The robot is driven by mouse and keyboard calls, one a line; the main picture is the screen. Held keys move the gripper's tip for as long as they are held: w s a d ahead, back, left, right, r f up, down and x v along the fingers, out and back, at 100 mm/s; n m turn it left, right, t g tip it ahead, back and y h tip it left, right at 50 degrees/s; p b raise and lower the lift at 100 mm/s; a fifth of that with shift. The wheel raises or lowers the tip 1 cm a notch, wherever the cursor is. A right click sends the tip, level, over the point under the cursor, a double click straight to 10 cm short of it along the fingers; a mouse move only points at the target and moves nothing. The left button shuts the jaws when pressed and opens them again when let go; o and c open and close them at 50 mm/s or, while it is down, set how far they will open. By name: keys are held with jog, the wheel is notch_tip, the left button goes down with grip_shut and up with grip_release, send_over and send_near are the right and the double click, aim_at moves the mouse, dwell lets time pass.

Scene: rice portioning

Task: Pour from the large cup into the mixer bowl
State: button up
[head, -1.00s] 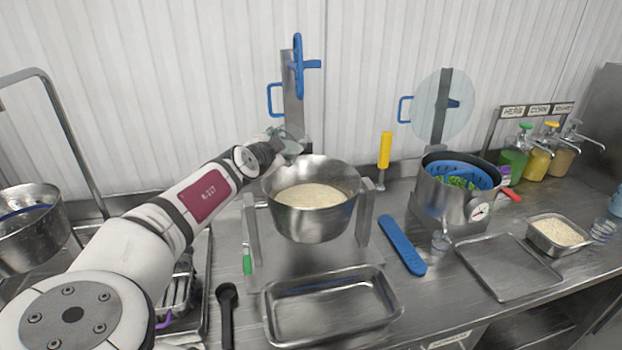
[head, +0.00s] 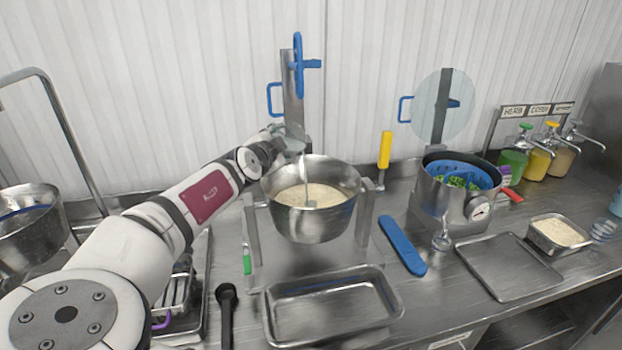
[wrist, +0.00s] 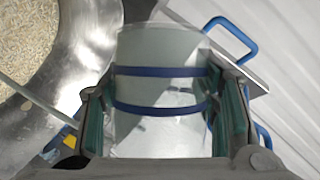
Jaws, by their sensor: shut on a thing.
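The large cup (wrist: 158,95) is clear with two blue bands. My gripper (wrist: 165,120) is shut around its sides in the wrist view. In the head view my gripper (head: 275,145) holds the cup (head: 290,143), tilted, above the back left rim of the mixer bowl. A thin pale stream (head: 305,180) falls from the cup into the bowl. The steel mixer bowl (head: 312,222) holds pale rice grains, and the stream lands near the middle of them. The bowl's rim and grains also show at the upper left of the wrist view (wrist: 75,50).
A blue-handled stand (head: 293,95) rises behind the bowl. A yellow-handled tool (head: 385,150) and a pot with a blue basket (head: 450,205) stand to the right. An empty steel tray (head: 330,325) lies in front. A blue paddle (head: 402,246) lies between bowl and pot.

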jog(key=shift+s+d+f+m+t+y+b, duration=0.15)
jog(key=shift+f+m+t+b, duration=0.15)
jog(key=shift+m, duration=0.45)
jog(key=shift+w+d+f+m+t+y+b, duration=0.1)
jog(key=shift+f+m+t+y+b, duration=0.2)
jog(key=shift+m, duration=0.45)
dwell(1.4)
jog(key=shift+s+d+f+m+t+p, duration=0.25)
jog(key=shift+s+d+m, duration=0.2)
jog(key=shift+d+m, duration=0.25)
dwell(0.6)
jog(key=shift+s+d+r+m+t+p, duration=0.15)
jog(key=shift+r+m+t+p, duration=0.1)
jog(key=shift+m, duration=0.2)
jog(key=shift+d+r+m+t+p, duration=0.1)
jog(key=shift+r+m+t, duration=0.15)
jog(key=shift+m, duration=0.2)
dwell(0.7)
